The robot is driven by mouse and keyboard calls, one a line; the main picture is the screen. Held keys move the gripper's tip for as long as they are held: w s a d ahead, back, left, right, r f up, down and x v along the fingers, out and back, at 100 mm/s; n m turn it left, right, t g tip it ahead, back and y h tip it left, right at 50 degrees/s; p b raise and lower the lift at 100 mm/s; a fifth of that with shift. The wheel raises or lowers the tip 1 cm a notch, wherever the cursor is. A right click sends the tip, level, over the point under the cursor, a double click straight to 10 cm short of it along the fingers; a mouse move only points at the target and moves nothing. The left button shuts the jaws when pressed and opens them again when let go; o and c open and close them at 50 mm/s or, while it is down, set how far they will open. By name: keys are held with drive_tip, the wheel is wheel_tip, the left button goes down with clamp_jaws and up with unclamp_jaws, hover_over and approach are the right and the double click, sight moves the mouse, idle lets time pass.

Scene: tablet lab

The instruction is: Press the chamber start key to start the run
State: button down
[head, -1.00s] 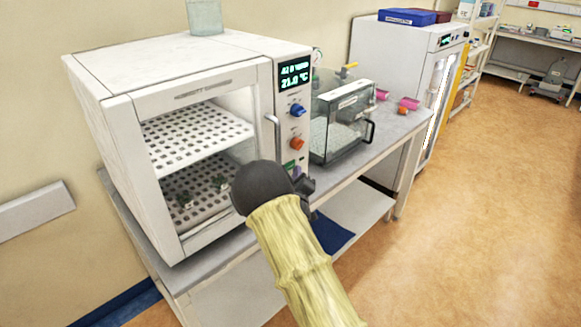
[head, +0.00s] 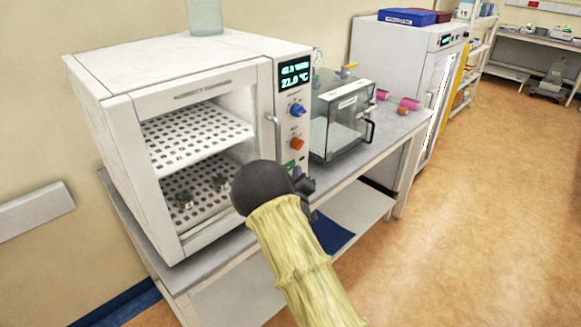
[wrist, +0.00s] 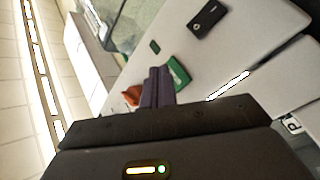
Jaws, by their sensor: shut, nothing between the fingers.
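The white chamber (head: 170,70) stands on a grey bench with its windowed door shut. Its control panel (head: 296,128) carries a lit display (head: 295,73), a blue knob (head: 297,110), an orange knob (head: 297,143) and, below them, a green key (head: 289,165). In the wrist view the green key (wrist: 179,73) sits just right of my gripper (wrist: 158,72). The purple fingers are shut, empty and point at the panel. I cannot tell whether they touch it. In the head view my dark wrist partly hides the lower panel and my gripper (head: 298,174).
The orange knob (wrist: 132,95) is close left of my fingers in the wrist view. A black rocker switch (wrist: 207,19) is farther along the panel. A clear-walled bath (head: 338,118) stands right of the chamber, with pink items (head: 409,103) beyond it. The floor at right is clear.

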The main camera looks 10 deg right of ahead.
drive_tip(key=shift+w+a, duration=0.25)
drive_tip(key=shift+w, duration=0.1)
drive_tip(key=shift+w+a+b, duration=0.2)
drive_tip(key=shift+w+b, duration=0.05)
drive_tip(key=shift+b, duration=0.2)
idle(0.9)
drive_tip(key=shift+s+d, duration=0.45)
drive_tip(key=shift+s, duration=0.15)
drive_tip(key=s+d, duration=0.1)
drive_tip(key=s, duration=0.1)
drive_tip(key=s+d+b, duration=0.1)
drive_tip(key=s+d, duration=0.1)
drive_tip(key=shift+b, duration=0.3)
idle(0.3)
idle(0.4)
